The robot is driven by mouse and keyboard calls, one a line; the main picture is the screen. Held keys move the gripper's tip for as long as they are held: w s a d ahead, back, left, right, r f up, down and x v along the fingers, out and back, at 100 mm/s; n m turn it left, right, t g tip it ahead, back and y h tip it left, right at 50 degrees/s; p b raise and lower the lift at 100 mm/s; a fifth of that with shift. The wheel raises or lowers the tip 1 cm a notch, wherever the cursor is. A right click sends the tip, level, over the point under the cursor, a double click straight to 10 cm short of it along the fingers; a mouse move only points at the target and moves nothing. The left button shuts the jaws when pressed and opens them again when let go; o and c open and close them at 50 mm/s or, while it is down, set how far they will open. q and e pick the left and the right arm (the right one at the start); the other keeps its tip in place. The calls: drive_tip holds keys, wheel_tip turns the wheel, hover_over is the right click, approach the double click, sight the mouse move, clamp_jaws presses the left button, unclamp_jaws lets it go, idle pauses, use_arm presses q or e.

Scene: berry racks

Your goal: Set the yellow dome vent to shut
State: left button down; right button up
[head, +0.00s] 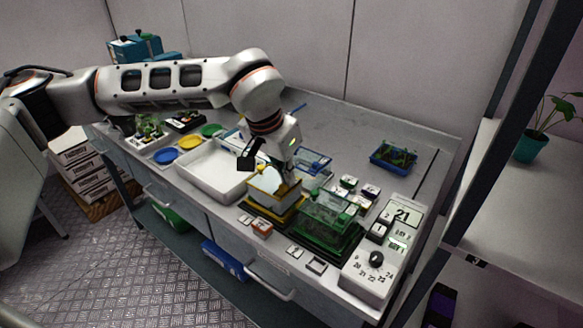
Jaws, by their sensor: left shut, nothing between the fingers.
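The yellow dome (264,188), a clear cover with a yellow rim, sits on its yellow base near the front edge of the bench. My left arm reaches in from the left, and my left gripper (287,178) points down at the dome's top right side. The gripper is shut and holds nothing. It covers part of the dome's top, so I cannot make out the vent or its setting. I cannot tell whether the fingertips touch the dome. My right gripper is not in view.
A green dome (328,212) stands close to the right, and a blue dome (314,161) behind. A white tray (207,172) is on the left. A control box with a black knob (376,259) is at the front right. The bench's back middle is mostly clear.

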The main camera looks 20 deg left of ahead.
use_arm(q)
drive_tip(key=shift+s, duration=0.1)
drive_tip(key=shift+s+a+p, duration=0.15)
drive_tip(key=shift+s+a, duration=0.05)
drive_tip(key=shift+s, duration=0.3)
drive_tip(key=shift+s+a+p, duration=0.15)
drive_tip(key=shift+s+a, duration=0.05)
drive_tip(key=shift+s, duration=0.25)
